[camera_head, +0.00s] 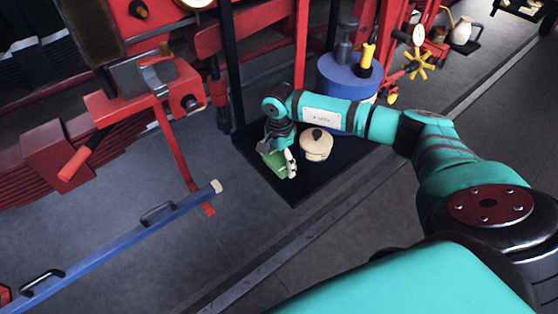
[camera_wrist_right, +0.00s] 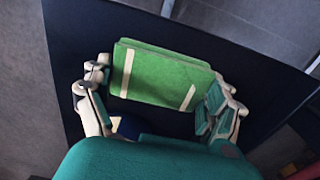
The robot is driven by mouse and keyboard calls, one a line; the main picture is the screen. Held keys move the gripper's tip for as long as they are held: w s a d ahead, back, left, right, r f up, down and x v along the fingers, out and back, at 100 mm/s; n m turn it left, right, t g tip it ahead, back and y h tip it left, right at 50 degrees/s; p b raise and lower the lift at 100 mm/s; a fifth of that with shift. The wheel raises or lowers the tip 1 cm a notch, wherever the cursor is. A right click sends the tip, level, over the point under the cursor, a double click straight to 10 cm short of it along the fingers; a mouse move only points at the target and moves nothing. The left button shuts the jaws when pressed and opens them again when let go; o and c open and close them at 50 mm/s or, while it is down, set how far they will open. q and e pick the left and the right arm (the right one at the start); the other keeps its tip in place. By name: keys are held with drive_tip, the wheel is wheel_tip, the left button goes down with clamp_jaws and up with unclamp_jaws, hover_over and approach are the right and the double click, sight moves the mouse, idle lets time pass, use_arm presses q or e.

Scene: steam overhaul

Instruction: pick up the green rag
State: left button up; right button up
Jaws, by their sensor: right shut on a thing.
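The green rag (camera_head: 276,161) is a folded cloth with two pale stripes, seen in the head view over the left part of a black mat (camera_head: 298,193). My right gripper (camera_head: 279,158) reaches down to it from the right. In the right wrist view the rag (camera_wrist_right: 155,77) lies between the two fingers of the right gripper (camera_wrist_right: 163,85), which are shut on it at its left and right sides. I cannot tell whether the rag touches the mat. My left gripper is not in view.
A cream round pot (camera_head: 316,146) with a dark knob stands close right of the gripper. Behind it is a blue drum (camera_head: 348,78) with a yellow item (camera_head: 366,57) on top. A red vise stand (camera_head: 150,95) and a blue bar (camera_head: 120,243) are at left. Floor in front is clear.

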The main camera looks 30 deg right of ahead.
sight(279, 158)
drive_tip(key=shift+r, duration=0.15)
drive_tip(key=shift+r+b, duration=0.25)
drive_tip(key=shift+b, duration=0.05)
wheel_tip(279, 158, up, 2)
drive_tip(key=shift+w+r+b, duration=0.1)
drive_tip(key=shift+b, duration=0.7)
drive_tip(key=s+a+r+b, duration=0.1)
drive_tip(key=s+b, duration=0.4)
drive_tip(key=s, duration=1.1)
drive_tip(key=shift+a+r, duration=0.3)
drive_tip(key=shift+r, duration=0.2)
drive_tip(key=shift+s, duration=0.1)
